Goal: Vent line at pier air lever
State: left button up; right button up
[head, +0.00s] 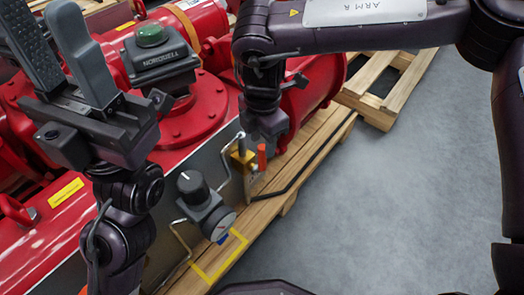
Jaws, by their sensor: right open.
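The pier air lever appears to be the small red handle (262,157) beside a brass valve body (242,160), low on the side of the red actuator (190,118). Thin metal tubing runs to the valve. My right gripper (268,132) is open and points down just above the red handle. I cannot tell whether its fingers touch the handle or valve. My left gripper (42,15) is at the upper left, away from the valve. Its two grey fingers point up, apart, with nothing seen between them.
A regulator with a black knob (192,186) and gauge sits left of and below the valve. A black box with a green dome (151,35) tops the actuator. A wooden pallet (320,130) lies underneath, with yellow tape (225,262). Grey floor (400,190) is clear at right.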

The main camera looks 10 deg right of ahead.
aim_at(262, 147)
jog(key=shift+f+b, duration=0.6)
jog(key=shift+f, duration=1.4)
grip_shut()
